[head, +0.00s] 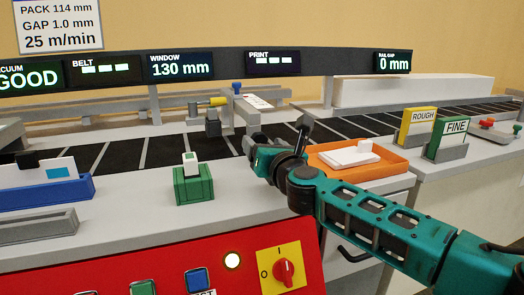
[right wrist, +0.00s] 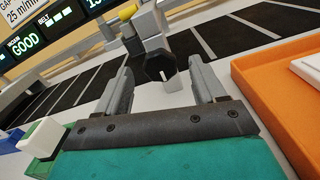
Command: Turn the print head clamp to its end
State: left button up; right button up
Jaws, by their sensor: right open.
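The print head (head: 238,108) is a grey block over the dark belt, with a yellow cylinder beside it. A dark many-sided knob with a pale mark (right wrist: 160,66), apparently the clamp, shows in the right wrist view. There it lies just beyond and between the fingertips of my right gripper (right wrist: 160,84); contact cannot be told. In the head view my right gripper (head: 256,143) is in front of the print head, and its own wrist partly hides the fingers. The gripper is open with nothing held. My left gripper is not in view.
An orange tray (head: 388,170) with white sheets stands right of my gripper. A green box (head: 193,184) stands to the left, a blue tray (head: 80,190) farther left. A red control panel (head: 225,235) is in front. ROUGH (head: 415,128) and FINE (head: 453,138) blocks stand right.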

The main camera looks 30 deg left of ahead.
jog(key=shift+b+x, duration=0.65)
jog(key=shift+x, duration=0.2)
jog(key=c, duration=1.1)
